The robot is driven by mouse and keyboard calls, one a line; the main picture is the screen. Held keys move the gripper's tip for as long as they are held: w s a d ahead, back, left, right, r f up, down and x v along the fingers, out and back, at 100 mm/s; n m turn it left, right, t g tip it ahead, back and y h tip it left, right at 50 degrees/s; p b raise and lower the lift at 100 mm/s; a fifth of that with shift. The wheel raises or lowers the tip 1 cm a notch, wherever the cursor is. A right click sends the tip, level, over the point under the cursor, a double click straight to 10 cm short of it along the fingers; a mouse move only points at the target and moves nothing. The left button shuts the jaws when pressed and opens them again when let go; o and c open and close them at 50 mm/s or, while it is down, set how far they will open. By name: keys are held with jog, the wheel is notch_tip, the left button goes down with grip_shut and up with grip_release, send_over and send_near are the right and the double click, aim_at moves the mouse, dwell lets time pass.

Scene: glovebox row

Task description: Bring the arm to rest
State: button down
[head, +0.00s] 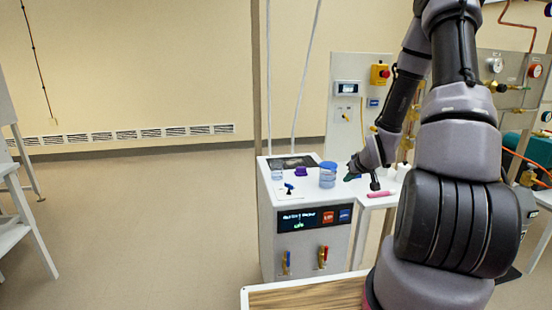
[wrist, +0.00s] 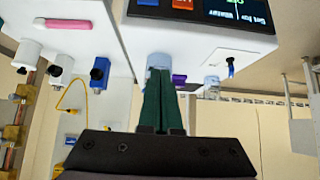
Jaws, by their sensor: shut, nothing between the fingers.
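My arm reaches forward from the right of the head view and bends down toward a white cabinet. My gripper (head: 350,177) ends there in small green fingertips, just right of a blue-lidded clear jar (head: 327,175). In the wrist view, which looks upside down, the green fingers of my gripper (wrist: 162,78) lie together with nothing between them. The jar (wrist: 159,61) shows just past their tips. I cannot tell whether they touch it.
The white cabinet (head: 270,220) also bears a purple item (head: 301,171) and a small clear jar (head: 277,173). A pink item (head: 380,194) lies on the white table to its right. A wooden top (head: 305,296) is close in front. Open floor (head: 150,220) spreads left.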

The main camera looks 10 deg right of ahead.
jog(key=s+a+r+m+g+h, duration=0.1)
jog(key=s+a+r, duration=0.25)
jog(key=r, duration=0.65)
jog(key=s+a+r+m, duration=0.15)
jog(key=s+r, duration=0.25)
jog(key=r, duration=0.7)
jog(key=s+a+r+m+y, duration=0.1)
jog(key=s+a+r, duration=0.4)
jog(key=s, duration=0.5)
jog(key=s+a+r+m+y, duration=0.1)
jog(key=s+a+r, duration=0.3)
jog(key=s+r, duration=0.3)
jog(key=s, duration=0.3)
jog(key=shift+a+r+g+y, duration=0.35)
jog(key=shift+a+g+y, duration=0.05)
